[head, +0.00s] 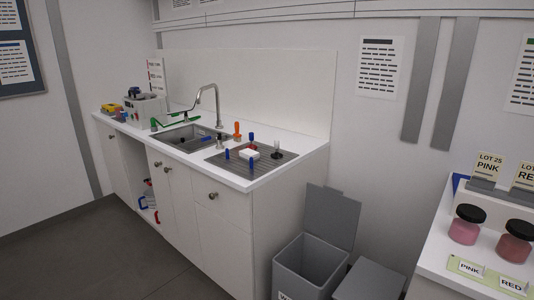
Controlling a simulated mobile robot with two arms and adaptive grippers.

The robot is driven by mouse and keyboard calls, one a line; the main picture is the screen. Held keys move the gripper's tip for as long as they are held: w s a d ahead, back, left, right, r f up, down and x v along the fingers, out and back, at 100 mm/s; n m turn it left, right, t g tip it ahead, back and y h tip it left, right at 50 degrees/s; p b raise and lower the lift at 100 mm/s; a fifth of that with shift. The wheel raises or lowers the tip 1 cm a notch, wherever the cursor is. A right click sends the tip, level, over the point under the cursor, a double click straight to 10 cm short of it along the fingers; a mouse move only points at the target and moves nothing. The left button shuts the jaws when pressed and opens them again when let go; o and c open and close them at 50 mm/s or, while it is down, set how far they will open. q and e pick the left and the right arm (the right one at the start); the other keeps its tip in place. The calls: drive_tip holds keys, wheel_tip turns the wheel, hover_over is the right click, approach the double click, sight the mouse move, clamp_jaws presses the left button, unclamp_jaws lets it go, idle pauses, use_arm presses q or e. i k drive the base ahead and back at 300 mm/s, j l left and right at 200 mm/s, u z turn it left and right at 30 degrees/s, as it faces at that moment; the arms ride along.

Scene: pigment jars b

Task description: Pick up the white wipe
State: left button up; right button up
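A small white item (249,153), which looks like the white wipe, lies on the grey ribbed drainboard (275,163) to the right of the sink. It is too small to tell its exact shape or whether it is folded. Blue upright items (252,165) stand close around it. Neither of my grippers is in view.
The sink (186,140) with a tall tap (215,100) is left of the drainboard. An orange-handled tool (237,130) stands behind. A grey bin (305,262) with its lid raised stands by the counter's right end. Pink and red jars (465,230) stand at right. The floor at left is clear.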

sight(245, 155)
drive_tip(key=i+j+z, duration=0.25)
drive_tip(key=z, duration=0.2)
drive_tip(key=i+j+z, duration=0.2)
drive_tip(key=z, duration=0.2)
drive_tip(key=j, duration=0.1)
